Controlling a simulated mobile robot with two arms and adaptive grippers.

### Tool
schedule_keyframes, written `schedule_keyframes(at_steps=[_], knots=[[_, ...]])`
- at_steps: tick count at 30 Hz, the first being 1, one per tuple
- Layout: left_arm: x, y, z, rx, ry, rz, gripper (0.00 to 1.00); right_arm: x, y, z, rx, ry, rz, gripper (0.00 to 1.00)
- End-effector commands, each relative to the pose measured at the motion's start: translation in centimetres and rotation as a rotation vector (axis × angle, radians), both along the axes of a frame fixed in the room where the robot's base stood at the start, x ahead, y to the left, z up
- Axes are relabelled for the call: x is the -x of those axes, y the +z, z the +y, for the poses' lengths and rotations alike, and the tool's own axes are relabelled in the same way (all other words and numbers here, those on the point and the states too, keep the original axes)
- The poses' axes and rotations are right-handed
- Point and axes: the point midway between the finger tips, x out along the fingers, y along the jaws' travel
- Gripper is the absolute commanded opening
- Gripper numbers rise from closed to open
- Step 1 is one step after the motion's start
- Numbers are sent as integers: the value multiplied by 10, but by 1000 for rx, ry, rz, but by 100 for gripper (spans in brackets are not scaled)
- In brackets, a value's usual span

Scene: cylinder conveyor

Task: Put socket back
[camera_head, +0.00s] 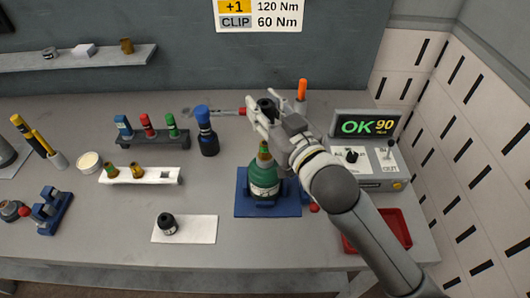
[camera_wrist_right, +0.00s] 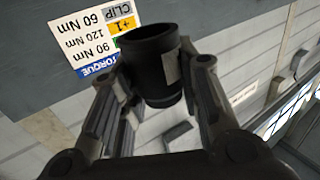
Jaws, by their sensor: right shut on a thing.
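My right gripper (camera_head: 262,112) is raised above the table, near the green bottle-shaped body. It is shut on a black socket (camera_head: 267,105), a short hollow cylinder. In the right wrist view the socket (camera_wrist_right: 152,62) sits between the two fingers (camera_wrist_right: 152,85), its open end showing. A second dark socket-like piece (camera_head: 168,226) stands on a white mat (camera_head: 200,230) at the front. A white rack (camera_head: 160,176) at the left holds brass-coloured pieces at its left part. My left gripper is not in view.
The green body (camera_head: 264,178), brass-topped, stands in a blue cradle (camera_head: 280,210) below my right gripper. A dark rack (camera_head: 160,142) holds blue, red and green pieces; a blue-capped bottle (camera_head: 208,138) stands beside it. A display (camera_head: 365,126) reads OK 90. A red tray (camera_head: 398,226) lies at right.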

Motion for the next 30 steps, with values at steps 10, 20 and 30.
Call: schedule_keyframes(at_steps=[10,20,30], knots=[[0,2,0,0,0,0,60,0,-20,0,1,-2,6,4],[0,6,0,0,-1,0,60,0,-61,0,0,-1,4,4],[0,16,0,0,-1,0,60,1,-95,0,-2,1,0,4]])
